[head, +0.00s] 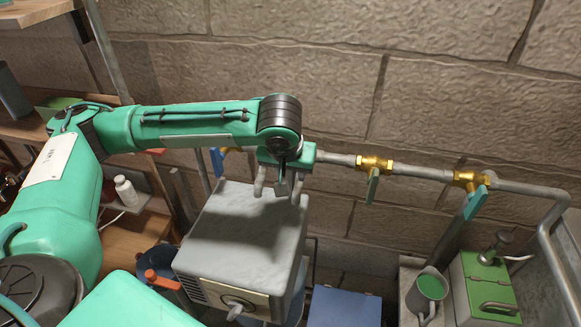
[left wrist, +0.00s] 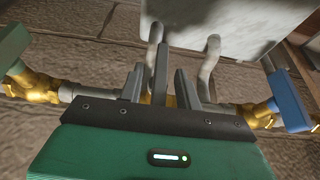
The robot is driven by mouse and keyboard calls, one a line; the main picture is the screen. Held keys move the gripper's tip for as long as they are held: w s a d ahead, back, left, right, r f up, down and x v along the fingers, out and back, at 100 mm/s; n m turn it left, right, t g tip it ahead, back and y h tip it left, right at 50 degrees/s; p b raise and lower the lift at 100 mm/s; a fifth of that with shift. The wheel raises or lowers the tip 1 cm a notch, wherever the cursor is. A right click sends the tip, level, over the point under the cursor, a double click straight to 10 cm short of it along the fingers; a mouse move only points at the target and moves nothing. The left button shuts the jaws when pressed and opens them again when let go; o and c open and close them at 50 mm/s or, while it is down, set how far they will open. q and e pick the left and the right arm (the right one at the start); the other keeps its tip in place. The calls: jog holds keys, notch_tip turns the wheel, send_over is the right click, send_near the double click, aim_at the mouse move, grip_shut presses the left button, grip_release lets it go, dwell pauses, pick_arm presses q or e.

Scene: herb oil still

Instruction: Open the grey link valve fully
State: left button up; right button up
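In the head view my left gripper (head: 281,183) is at the wall pipe, above the back edge of a grey box. In the left wrist view my left gripper's two dark fingers (left wrist: 159,82) stand apart, one on each side of a grey lever (left wrist: 161,68), which looks like the link valve's handle. Narrow gaps seem to show on both sides of the lever. Bits of brass valve body (left wrist: 171,100) show between the fingers; the rest is hidden behind my gripper. In the head view the gripper hides most of this valve. My right gripper is not in view.
The pipe carries a green-handled valve (head: 373,186) and a teal-handled valve (head: 475,203) to the right, and a blue-handled valve (head: 217,161) to the left. The grey box (head: 245,225) stands close below my gripper. Two curved pale pipes (left wrist: 208,66) flank the fingers.

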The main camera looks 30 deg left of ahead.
pick_arm(q)
jog(key=shift+c, duration=0.8)
grip_shut()
jog(key=shift+h, duration=0.4)
jog(key=shift+a+f+n+t+h, duration=0.1)
jog(key=shift+n+t+h, duration=0.1)
jog(key=shift+h, duration=0.4)
jog(key=shift+a+f+n+t+h, duration=0.1)
jog(key=shift+n+t+h, duration=0.1)
jog(key=shift+h, duration=0.4)
jog(key=n+t+h+b, duration=0.1)
jog(key=t+h+b, duration=0.1)
jog(key=h+b, duration=0.2)
jog(key=n+t+h+b, duration=0.1)
jog(key=h+b, duration=0.3)
jog(key=b, duration=0.5)
jog(key=n+t+h+b, duration=0.2)
jog(key=h+b, duration=0.2)
jog(key=b, duration=0.3)
jog(key=shift+s+a+f+t+h, duration=0.1)
jog(key=shift+a+f+t+h, duration=0.1)
jog(key=shift+f+t+h, duration=0.15)
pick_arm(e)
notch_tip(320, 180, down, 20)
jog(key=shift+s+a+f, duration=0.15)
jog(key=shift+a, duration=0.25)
